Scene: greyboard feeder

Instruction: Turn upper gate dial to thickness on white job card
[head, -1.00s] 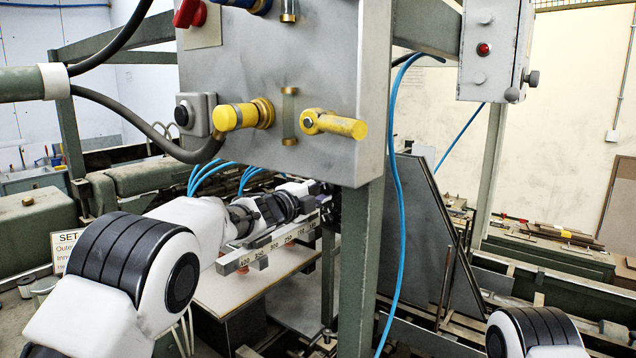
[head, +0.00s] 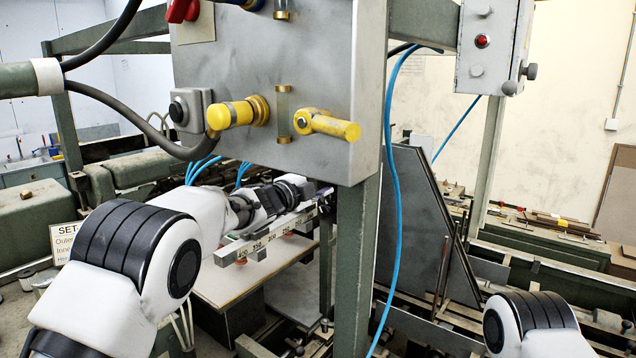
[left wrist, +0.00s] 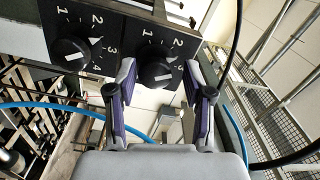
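Two black dials with white numbers sit on a dark plate in the left wrist view. One dial (left wrist: 72,52) is at the left, the other (left wrist: 158,72) at the right. The picture does not make clear which is the upper one. My left gripper (left wrist: 159,66) is open, its fingers on either side of the right-hand dial, with gaps visible. In the head view the left gripper is hidden behind the grey post. A white card (head: 62,241) reading "SET" stands at the left, partly covered by my left arm; its values are unreadable. My right gripper is out of view.
A grey control box (head: 268,90) with yellow handles (head: 327,125) hangs above my left forearm. A numbered scale bar (head: 268,238) lies below the forearm.

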